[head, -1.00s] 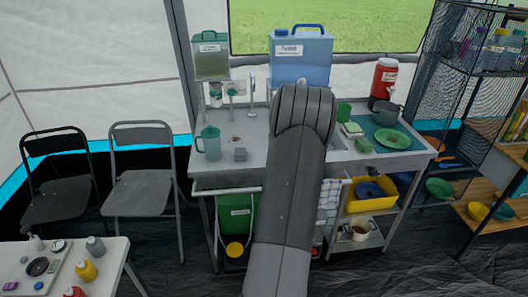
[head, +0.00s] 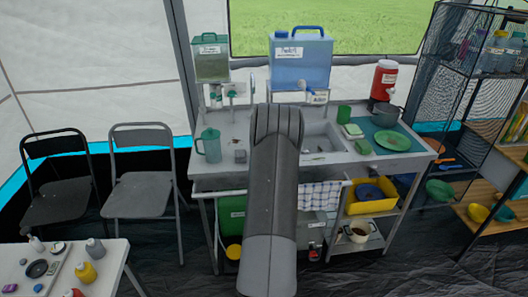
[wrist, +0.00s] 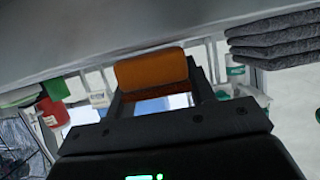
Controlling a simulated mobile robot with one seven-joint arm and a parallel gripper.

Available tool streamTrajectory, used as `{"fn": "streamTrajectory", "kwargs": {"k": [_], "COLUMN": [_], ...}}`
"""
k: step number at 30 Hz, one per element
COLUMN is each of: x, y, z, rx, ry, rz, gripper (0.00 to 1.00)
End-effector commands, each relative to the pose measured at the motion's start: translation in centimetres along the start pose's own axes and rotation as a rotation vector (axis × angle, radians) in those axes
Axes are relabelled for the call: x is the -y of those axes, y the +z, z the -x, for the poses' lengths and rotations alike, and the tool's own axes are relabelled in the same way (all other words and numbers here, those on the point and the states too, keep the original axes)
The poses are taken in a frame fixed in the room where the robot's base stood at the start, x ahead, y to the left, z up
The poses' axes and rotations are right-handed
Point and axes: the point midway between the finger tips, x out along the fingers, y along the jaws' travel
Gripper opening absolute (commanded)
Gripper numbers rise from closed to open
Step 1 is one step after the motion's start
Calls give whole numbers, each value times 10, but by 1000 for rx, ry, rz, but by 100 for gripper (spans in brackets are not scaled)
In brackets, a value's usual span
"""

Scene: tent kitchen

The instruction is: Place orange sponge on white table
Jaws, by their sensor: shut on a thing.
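An orange sponge (wrist: 152,68) shows in the wrist view, held between the two fingers of my gripper (wrist: 155,82). My gripper is shut on it. In the head view my arm's links stretch forward over the counter, and my gripper and the sponge are hidden there. A white table (head: 116,254) stands at the lower left of the head view, well apart from the arm. Only part of it is in view.
The sink counter (head: 220,178) holds a teal pitcher (head: 210,145), a blue container (head: 300,65) and a green plate (head: 392,141).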

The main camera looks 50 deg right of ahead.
Motion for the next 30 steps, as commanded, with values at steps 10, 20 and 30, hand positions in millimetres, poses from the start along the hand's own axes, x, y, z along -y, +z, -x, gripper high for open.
{"fn": "streamTrajectory", "kwargs": {"k": [10,20,30], "x": [0,0,1], "y": [4,3,2], "z": [-1,-1,32], "rx": [1,1,1], "ry": [0,0,-1], "rz": [0,0,1], "gripper": [62,71,71]}}
